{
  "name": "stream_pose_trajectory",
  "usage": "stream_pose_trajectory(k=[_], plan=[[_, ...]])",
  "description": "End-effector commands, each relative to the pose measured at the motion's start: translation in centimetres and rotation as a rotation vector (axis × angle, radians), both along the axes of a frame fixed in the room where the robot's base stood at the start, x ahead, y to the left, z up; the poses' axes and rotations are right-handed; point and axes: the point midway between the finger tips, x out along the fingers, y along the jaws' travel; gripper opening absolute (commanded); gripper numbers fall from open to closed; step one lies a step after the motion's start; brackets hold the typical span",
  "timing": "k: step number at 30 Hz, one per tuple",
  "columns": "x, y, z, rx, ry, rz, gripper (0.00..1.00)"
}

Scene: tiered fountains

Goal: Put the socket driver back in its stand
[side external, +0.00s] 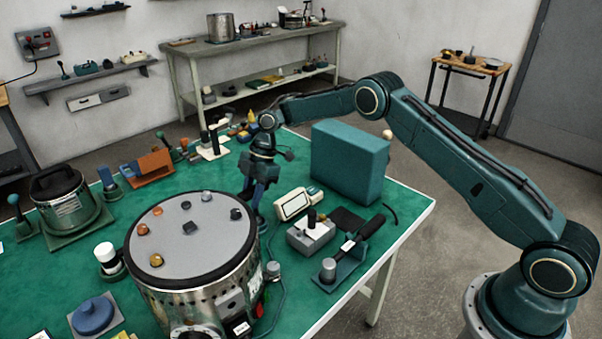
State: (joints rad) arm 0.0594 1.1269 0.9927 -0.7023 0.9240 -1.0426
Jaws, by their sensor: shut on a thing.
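My gripper (258,192) points down behind the right rim of the big metal drum, left of the teal box. It is shut on a small dark blue thing (257,212), whose lower end is partly hidden by the drum. It is too small to tell for certain whether this is the socket driver. A grey block (311,237) with a dark upright post stands to the right of my gripper. A blue stand (344,268) with a grey cylinder and a black-handled tool (363,236) is farther right. I cannot tell which of these is the socket driver's stand.
The drum (194,238) carries several small knobs on its lid. The teal box (349,163) stands close right of my gripper. A white device (292,204) lies between the box and grey block. Clutter crowds the back of the green table; its right front edge is free.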

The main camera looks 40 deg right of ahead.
Motion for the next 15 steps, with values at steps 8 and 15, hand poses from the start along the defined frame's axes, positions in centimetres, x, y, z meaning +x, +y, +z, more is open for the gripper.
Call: stream_pose_trajectory(k=[8, 15], plan=[[0.00, 0.02, -0.37, 0.000, -0.001, 0.000, 0.00], [0.01, 0.01, -0.44, 0.000, -0.001, 0.000, 0.52]])
